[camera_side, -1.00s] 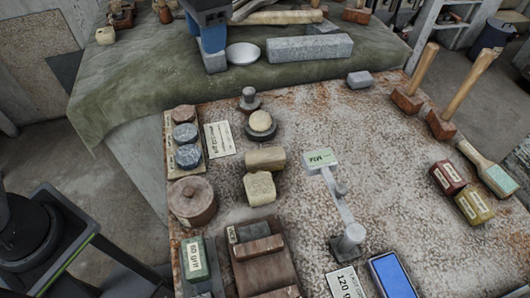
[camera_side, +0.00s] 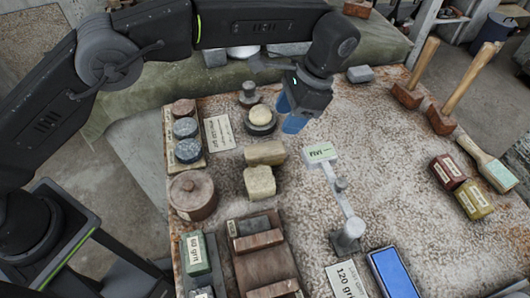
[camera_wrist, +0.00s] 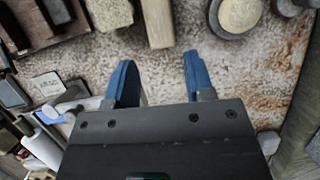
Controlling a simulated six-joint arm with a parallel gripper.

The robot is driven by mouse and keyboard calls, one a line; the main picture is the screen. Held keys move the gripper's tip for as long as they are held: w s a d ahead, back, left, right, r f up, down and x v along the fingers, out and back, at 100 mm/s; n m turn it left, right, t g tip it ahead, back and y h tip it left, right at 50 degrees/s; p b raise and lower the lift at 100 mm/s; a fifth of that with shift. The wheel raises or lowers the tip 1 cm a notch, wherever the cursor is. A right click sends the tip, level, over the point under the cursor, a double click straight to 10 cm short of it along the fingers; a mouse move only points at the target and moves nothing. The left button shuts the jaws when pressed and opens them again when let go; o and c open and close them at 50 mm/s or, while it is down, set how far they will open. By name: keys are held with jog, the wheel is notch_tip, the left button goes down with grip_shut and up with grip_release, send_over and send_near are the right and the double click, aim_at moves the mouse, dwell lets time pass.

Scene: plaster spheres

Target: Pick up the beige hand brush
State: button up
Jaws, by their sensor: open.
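A beige hand brush with a pale wooden handle and a pale green rectangular face (camera_side: 487,163) appears to lie at the table's right side. A beige oblong block (camera_side: 265,152) lies near the middle; I cannot tell whether it is also a brush. It shows in the wrist view (camera_wrist: 157,22) beyond the fingers. A paler yellowish block (camera_side: 259,182) lies just in front of it, seen also in the wrist view (camera_wrist: 109,13). My gripper (camera_side: 288,113), with blue fingers, is open and empty above the table, right of the oblong block; its fingers show in the wrist view (camera_wrist: 160,66).
A pale ball on a dark ring (camera_side: 260,117) is close left of my gripper. A metal stand (camera_side: 345,205) rises to the front right. Red and yellow boxes (camera_side: 462,185) and two mallets (camera_side: 440,120) are at right. The table between stand and boxes is clear.

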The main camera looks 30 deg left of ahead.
aim_at(267, 148)
jog(key=x, duration=1.1)
jog(key=shift+s+a, duration=0.1)
jog(key=shift+s, duration=0.05)
jog(key=c, duration=0.6)
